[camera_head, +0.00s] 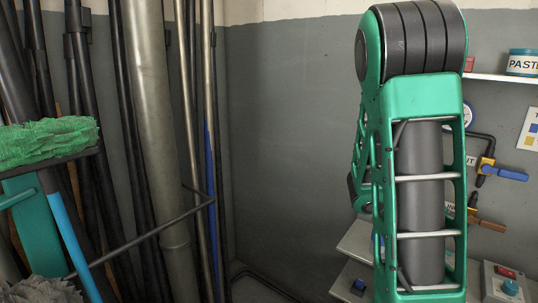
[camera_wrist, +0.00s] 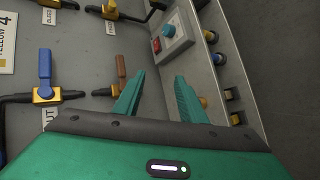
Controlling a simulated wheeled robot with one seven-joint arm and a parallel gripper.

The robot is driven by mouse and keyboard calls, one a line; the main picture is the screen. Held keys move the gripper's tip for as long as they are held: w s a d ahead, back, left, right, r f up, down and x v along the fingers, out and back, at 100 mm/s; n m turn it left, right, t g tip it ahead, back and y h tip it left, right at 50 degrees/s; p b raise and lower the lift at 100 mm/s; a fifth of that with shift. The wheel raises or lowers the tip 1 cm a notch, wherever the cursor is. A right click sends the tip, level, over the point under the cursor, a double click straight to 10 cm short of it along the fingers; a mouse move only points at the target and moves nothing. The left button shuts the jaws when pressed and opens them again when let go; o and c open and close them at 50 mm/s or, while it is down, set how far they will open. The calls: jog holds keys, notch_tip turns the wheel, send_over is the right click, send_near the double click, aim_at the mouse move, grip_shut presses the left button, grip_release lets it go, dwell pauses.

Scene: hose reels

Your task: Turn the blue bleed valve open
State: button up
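A blue-handled valve (camera_head: 510,174) with a yellow body is on the wall panel at the right of the head view. In the wrist view a blue-handled valve (camera_wrist: 45,68) with a yellow body is at the left, on a dark pipe, its handle in line with the picture's upright. Its label is partly hidden. My gripper (camera_wrist: 158,75) is open, with two green fingers apart and nothing between them. It is to the right of that valve and not touching it. In the head view the gripper is hidden behind my green arm.
A brown-handled valve (camera_wrist: 122,68) lies between the blue one and my fingers. A control box (camera_wrist: 178,42) with a red switch and blue knob is beyond the fingertips. A metal tray (camera_wrist: 215,85) holds small parts at the right. Pipes and a green mop (camera_head: 48,142) stand left.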

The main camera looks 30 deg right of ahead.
jog(key=w+a+f+m+t+y, duration=0.1)
jog(key=a+m+y, duration=0.15)
jog(key=a, duration=0.45)
jog(key=w+a+f+m+t+y, duration=0.15)
jog(key=a+y, duration=0.25)
jog(key=a, duration=0.4)
jog(key=s+a+r+y, duration=0.1)
jog(key=a+r+y, duration=0.1)
jog(key=a, duration=0.5)
jog(key=s+a+r+t+y, duration=0.1)
jog(key=s+a+r+y, duration=0.1)
jog(key=a, duration=0.5)
jog(key=shift+s+a+r, duration=0.15)
jog(key=shift+a+r, duration=0.1)
jog(key=shift+r, duration=0.45)
jog(key=shift+c, duration=0.9)
